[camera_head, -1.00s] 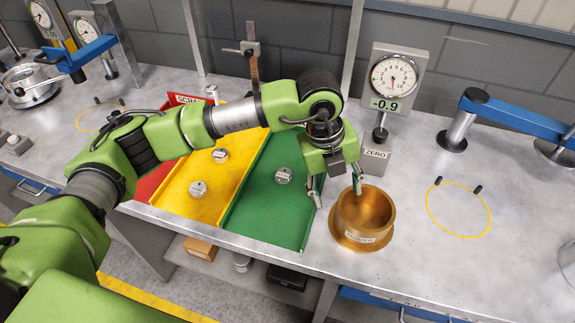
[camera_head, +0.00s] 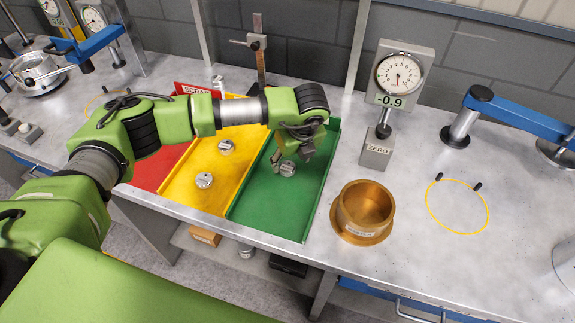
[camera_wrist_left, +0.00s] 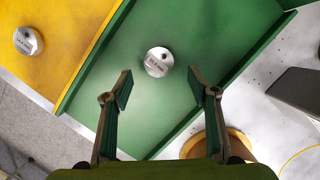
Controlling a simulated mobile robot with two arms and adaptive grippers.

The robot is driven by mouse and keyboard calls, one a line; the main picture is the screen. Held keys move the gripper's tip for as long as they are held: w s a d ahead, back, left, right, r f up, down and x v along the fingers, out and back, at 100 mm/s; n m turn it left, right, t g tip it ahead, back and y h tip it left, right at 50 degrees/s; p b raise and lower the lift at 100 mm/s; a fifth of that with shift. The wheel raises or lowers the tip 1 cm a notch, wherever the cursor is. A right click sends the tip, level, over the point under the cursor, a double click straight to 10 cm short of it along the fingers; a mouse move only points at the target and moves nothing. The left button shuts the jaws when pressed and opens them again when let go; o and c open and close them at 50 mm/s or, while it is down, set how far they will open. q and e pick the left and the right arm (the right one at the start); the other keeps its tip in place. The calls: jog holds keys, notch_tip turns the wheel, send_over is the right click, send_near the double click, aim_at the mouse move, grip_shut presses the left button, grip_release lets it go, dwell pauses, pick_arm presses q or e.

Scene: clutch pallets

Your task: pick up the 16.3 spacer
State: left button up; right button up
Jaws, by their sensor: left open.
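A round metal spacer (camera_head: 287,169) lies flat in the green tray; its label is too small to read surely. It also shows in the left wrist view (camera_wrist_left: 158,61), just beyond the gap between my fingertips. Two similar spacers (camera_head: 204,180) (camera_head: 226,146) lie in the yellow tray; one shows in the wrist view (camera_wrist_left: 28,41). I cannot tell for certain which is the 16.3 one. My left gripper (camera_head: 291,157) is open and empty above the green tray, pointing down; its fingers also show in the wrist view (camera_wrist_left: 160,86). My right gripper is not in view.
The green tray (camera_head: 272,217), yellow tray (camera_head: 178,184) and red tray (camera_head: 150,171) stand side by side with raised rims. A brass cup (camera_head: 364,211) stands right of the green tray. A dial gauge (camera_head: 398,75) stands behind it.

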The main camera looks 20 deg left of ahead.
aim_at(287, 167)
pick_arm(q)
jog(key=p+x, duration=0.1)
jog(key=x, duration=0.2)
jog(key=shift+w+a+f+p, duration=0.1)
jog(key=shift+a+f+p, duration=0.05)
jog(key=shift+a+p, duration=0.15)
jog(key=shift+w+f, duration=0.1)
jog(key=shift+f, duration=0.25)
jog(key=c, duration=1.4)
jog(key=shift+r, duration=0.1)
